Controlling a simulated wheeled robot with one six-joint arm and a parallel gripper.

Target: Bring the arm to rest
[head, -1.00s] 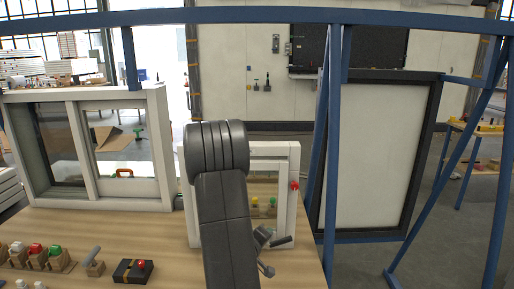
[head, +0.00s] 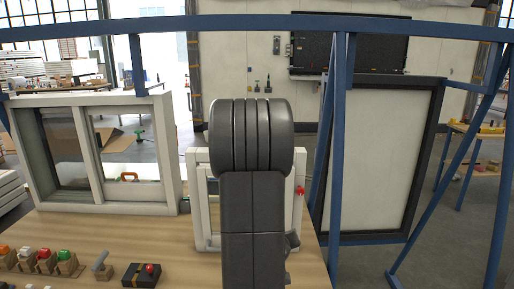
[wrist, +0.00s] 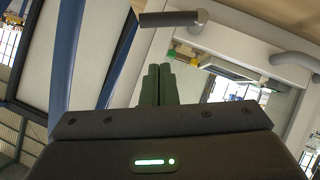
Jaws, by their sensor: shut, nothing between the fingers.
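My gripper (wrist: 160,72) shows in the wrist view with its two dark fingers together, shut and empty. A dark bar handle (wrist: 172,19) on a pale frame is just beyond the fingertips; I cannot tell the exact gap. In the head view my arm (head: 252,200) stands upright in front of the small white window frame (head: 203,210) and hides much of it. The gripper itself is hidden behind the arm there.
A larger white sliding window (head: 75,155) stands on the wooden table (head: 100,235) at left. Colored buttons (head: 42,262), a lever (head: 101,268) and a black box with a red button (head: 141,274) are in front. Blue posts (head: 335,160) and a dark-framed panel (head: 385,160) stand at right.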

